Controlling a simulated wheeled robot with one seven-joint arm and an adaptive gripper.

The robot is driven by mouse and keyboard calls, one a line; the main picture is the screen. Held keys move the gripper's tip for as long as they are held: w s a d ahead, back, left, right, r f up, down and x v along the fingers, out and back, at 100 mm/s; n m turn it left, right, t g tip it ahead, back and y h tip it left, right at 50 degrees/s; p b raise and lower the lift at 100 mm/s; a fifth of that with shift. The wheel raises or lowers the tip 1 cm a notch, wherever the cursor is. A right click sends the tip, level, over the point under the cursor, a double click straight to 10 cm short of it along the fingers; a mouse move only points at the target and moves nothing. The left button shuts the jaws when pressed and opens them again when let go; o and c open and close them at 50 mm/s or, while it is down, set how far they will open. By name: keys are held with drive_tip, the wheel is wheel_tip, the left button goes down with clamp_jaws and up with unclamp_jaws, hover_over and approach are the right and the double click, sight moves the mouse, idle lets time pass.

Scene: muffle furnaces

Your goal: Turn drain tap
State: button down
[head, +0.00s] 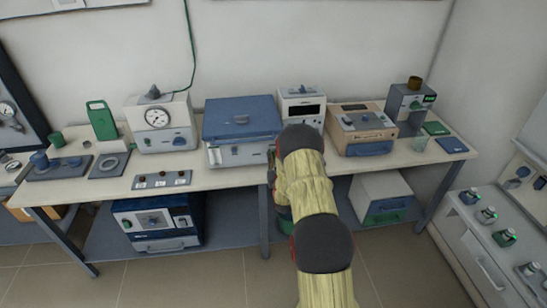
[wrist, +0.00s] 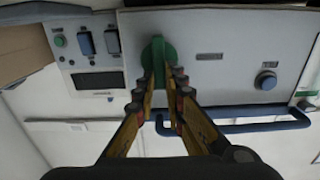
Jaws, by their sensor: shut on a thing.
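In the wrist view, a green tap handle (wrist: 158,48) stands out from a pale grey front panel (wrist: 215,65). My gripper (wrist: 163,80) has its two yellow, dark-tipped fingers on either side of the handle and is shut on it. The fingertips hide part of the handle's lower end. In the head view my arm reaches toward the front edge of the bench, and it hides my gripper and the handle.
In the wrist view, a blue knob (wrist: 265,79) and a blue bar handle (wrist: 255,126) are to the right. A control panel with a dark display (wrist: 99,82) is at left. In the head view, several instruments, including a blue-lidded box (head: 241,118), crowd the bench (head: 225,178).

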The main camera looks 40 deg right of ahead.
drive_tip(key=shift+n+b, duration=0.3)
drive_tip(key=shift+b, duration=0.05)
drive_tip(key=n+b, duration=0.1)
drive_tip(key=n, duration=0.1)
drive_tip(key=n+b, duration=0.1)
drive_tip(key=b, duration=0.1)
drive_tip(key=a+n+b, duration=0.1)
drive_tip(key=n, duration=0.1)
drive_tip(key=shift+w+f+n+b, duration=0.25)
drive_tip(key=shift+n+b, duration=0.05)
drive_tip(key=shift+b, duration=0.05)
drive_tip(key=n+b, duration=0.2)
drive_tip(key=n, duration=0.1)
drive_tip(key=n+b, duration=0.1)
drive_tip(key=n, duration=0.1)
drive_tip(key=shift+w+a+f+b, duration=0.2)
drive_tip(key=shift+a+f+b, duration=0.1)
drive_tip(key=shift+b, duration=0.1)
drive_tip(key=n+b, duration=0.1)
drive_tip(key=n, duration=0.2)
drive_tip(key=shift+f+b, duration=0.25)
drive_tip(key=shift+b, duration=0.1)
drive_tip(key=shift+w+a+f+n+b, duration=0.15)
drive_tip(key=shift+n+b, duration=0.35)
drive_tip(key=shift+n, duration=0.45)
drive_tip(key=shift+s+d+f+n+b, duration=0.1)
drive_tip(key=shift+n+b, duration=0.35)
drive_tip(key=shift+n, duration=0.5)
drive_tip(key=c, duration=2)
unclamp_jaws()
